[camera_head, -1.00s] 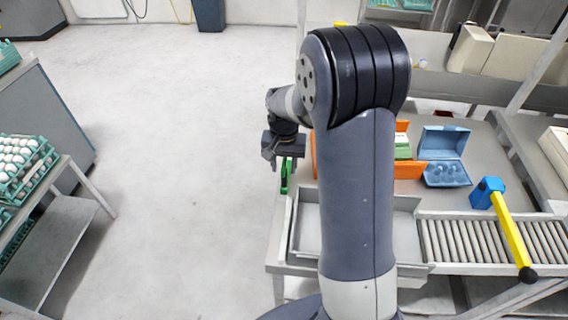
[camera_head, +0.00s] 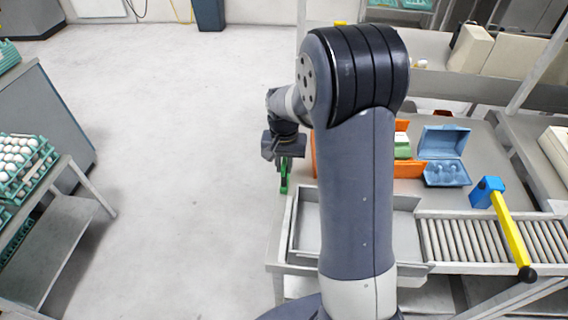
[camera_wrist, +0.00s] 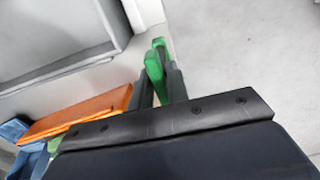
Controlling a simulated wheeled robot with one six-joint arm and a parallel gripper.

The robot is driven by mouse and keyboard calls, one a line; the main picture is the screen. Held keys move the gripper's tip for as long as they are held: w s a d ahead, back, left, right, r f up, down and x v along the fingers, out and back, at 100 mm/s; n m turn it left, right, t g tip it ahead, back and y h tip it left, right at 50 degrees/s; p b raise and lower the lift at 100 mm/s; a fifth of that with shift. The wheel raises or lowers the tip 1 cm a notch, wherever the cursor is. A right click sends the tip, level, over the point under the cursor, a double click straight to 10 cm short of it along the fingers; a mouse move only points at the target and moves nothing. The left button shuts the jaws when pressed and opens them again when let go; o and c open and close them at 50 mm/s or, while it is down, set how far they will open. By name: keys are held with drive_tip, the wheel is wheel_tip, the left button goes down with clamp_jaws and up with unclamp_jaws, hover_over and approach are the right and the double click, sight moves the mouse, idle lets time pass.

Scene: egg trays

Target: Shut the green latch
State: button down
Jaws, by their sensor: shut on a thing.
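The green latch (camera_head: 284,178) sits at the left edge of the work table in the head view. In the wrist view the green latch (camera_wrist: 154,68) shows its upper end beyond the dark fingers. My gripper (camera_head: 282,160) is over the latch; in the wrist view its two fingers (camera_wrist: 166,88) are close together with the latch's green part at their tips. My gripper is shut on the latch. The latch's lower part and its mount are partly hidden by my gripper.
A grey tray (camera_head: 308,250) is in front, beside a roller conveyor (camera_head: 470,240) with a yellow-handled blue lever (camera_head: 510,228).

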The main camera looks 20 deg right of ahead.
drive_tip(key=shift+m, duration=0.3)
drive_tip(key=m, duration=0.3)
drive_tip(key=shift+m+b, duration=0.3)
drive_tip(key=shift+m, duration=0.1)
drive_tip(key=m, duration=0.4)
drive_tip(key=shift+m, duration=0.3)
drive_tip(key=m, duration=0.4)
drive_tip(key=shift+b, duration=0.4)
drive_tip(key=m, duration=0.4)
drive_tip(key=shift+m, duration=0.6)
drive_tip(key=c, duration=1.4)
unclamp_jaws()
drive_tip(key=shift+o, duration=0.2)
drive_tip(key=shift+r, duration=0.1)
